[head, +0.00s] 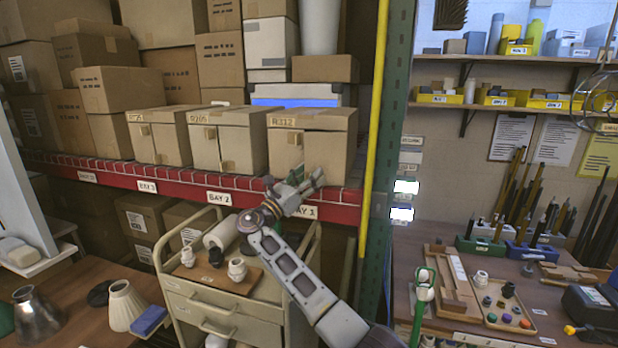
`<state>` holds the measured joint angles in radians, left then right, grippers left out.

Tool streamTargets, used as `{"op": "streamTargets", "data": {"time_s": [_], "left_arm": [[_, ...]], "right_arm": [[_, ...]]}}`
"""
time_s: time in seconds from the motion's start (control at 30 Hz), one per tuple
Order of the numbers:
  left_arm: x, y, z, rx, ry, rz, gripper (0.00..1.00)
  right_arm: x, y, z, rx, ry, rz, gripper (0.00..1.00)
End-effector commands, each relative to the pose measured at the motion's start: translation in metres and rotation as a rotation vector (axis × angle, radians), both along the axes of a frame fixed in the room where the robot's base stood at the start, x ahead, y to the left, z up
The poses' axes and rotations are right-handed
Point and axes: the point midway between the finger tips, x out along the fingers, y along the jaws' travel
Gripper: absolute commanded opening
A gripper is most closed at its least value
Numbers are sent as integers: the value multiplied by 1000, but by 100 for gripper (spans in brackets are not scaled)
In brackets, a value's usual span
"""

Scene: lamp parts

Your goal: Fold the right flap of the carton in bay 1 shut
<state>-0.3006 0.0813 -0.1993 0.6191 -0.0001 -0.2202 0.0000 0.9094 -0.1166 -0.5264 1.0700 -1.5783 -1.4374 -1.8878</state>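The carton in bay 1 (341,145), a brown box marked R312, stands on the shelf above the BAY 1 label (305,212). Its front shows a left flap (283,153) with a small tab and a right flap (325,151) beside it. I cannot tell whether the right flap is fully flush. My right gripper (314,177) is at the lower front of this carton, overlapping its bottom edge in the view. Its fingers are small and seen at an angle, so their opening and any contact are unclear. My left gripper is out of view.
Two similar cartons, R205 (220,147) and another (160,143), stand to the left. A yellow pole (375,120) and green upright (392,150) rise close on the right. A drawer cart (215,312) stands below, with a workbench (462,323) at right.

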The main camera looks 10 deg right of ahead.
Motion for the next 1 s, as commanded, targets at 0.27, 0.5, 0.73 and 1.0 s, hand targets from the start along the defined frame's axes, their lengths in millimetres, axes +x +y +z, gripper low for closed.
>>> {"op": "streamTargets", "data": {"time_s": [0.27, 0.5, 0.73, 1.0], "left_arm": [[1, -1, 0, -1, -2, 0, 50], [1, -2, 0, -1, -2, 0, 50], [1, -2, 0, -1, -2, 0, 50], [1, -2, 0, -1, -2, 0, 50]], "right_arm": [[-2, 2, -2, 0, 1, -3, 50], [-11, 18, -9, 0, 2, -1, 50], [-26, 43, -22, 1, 3, -1, 50], [-45, 75, -37, 0, 2, 1, 50]]}}
